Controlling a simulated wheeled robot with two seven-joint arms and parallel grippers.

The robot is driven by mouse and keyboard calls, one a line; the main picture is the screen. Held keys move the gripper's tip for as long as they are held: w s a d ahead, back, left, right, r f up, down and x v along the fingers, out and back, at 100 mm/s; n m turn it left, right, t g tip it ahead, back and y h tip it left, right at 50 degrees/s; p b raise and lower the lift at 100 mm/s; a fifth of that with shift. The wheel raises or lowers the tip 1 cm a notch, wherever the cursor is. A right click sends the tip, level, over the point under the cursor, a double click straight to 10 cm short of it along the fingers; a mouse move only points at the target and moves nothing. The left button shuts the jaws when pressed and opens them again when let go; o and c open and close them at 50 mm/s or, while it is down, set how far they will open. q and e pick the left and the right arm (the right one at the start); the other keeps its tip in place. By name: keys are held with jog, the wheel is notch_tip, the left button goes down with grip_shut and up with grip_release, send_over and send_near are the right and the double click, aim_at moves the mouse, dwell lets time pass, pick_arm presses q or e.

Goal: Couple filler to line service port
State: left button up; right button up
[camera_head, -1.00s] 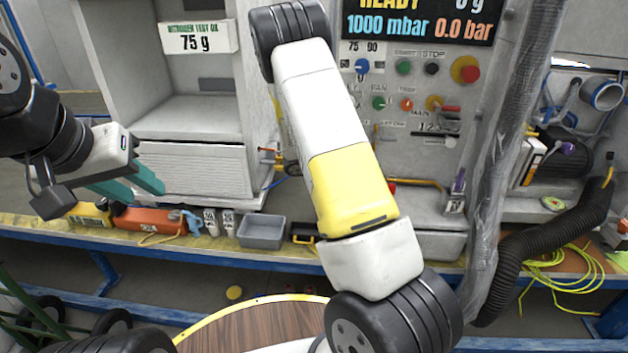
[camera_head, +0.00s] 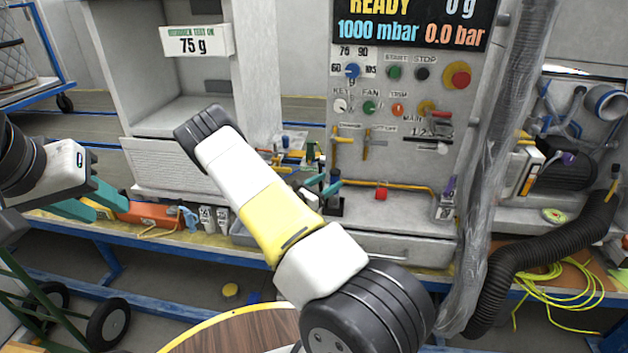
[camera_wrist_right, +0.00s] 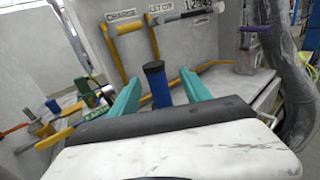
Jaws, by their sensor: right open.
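The fingers are apart; contact with the cylinder cannot be told. In the head view the cylinder (camera_head: 335,204) stands on the station ledge, and my right gripper (camera_head: 318,187) is beside it, partly hidden by my arm. I cannot tell which part is the filler or the line service port. My left gripper (camera_head: 110,207) is open and empty at the left.
Two yellow-handled levers (camera_wrist_right: 125,45) hang on the panel behind the cylinder. A plastic-wrapped hose (camera_head: 500,130) and black corrugated duct (camera_head: 520,245) stand at the right.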

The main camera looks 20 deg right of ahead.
jog(key=x, duration=0.8)
jog(key=shift+w+a, duration=0.2)
jog(key=shift+w, duration=0.15)
jog(key=shift+f, duration=0.1)
grip_shut()
dwell(0.9)
